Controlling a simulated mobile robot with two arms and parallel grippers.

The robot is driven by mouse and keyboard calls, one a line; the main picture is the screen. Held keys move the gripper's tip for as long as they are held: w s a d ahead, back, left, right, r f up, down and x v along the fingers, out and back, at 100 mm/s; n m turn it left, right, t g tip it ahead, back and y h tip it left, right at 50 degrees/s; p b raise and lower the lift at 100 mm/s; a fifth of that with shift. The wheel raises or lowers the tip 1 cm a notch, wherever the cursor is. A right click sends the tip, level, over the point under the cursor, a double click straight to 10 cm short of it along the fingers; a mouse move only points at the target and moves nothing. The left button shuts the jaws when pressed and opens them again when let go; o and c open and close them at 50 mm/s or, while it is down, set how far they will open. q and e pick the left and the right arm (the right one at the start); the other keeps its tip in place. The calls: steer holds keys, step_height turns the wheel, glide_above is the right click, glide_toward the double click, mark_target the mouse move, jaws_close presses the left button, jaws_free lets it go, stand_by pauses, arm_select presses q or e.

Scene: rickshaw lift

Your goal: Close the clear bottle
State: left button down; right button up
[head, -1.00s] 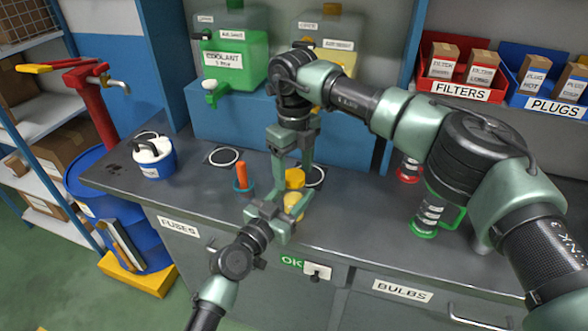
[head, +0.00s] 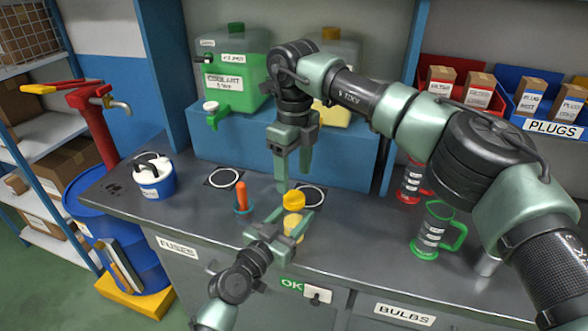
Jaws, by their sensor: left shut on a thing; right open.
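The bottle (head: 293,224) looks yellowish in the head view and stands upright in my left gripper (head: 292,226). That gripper is shut around its body, near the front edge of the bench. A yellow cap (head: 293,201) sits on top of the bottle; whether it is fully seated or tightened I cannot tell. My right gripper (head: 294,181) points down just above the cap. Its fingers are apart and nothing is between them. The bottle's lower part is partly hidden by my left gripper.
An orange-handled thing in a blue holder (head: 241,198) stands left of the bottle, with a blue-white tub (head: 154,178) farther left. A green-handled jug (head: 434,232) stands right. A green coolant tank (head: 232,80) is behind on a blue shelf (head: 225,140). The bench between tub and holder is clear.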

mark_target(294, 197)
step_height(294, 197, up, 2)
steer(key=n, duration=0.3)
steer(key=shift+r+n, duration=0.2)
steer(key=shift+n, duration=0.2)
steer(key=shift+f, duration=0.1)
steer(key=shift+f, duration=3.95)
jaws_close()
steer(key=shift+o, duration=0.7)
jaws_free()
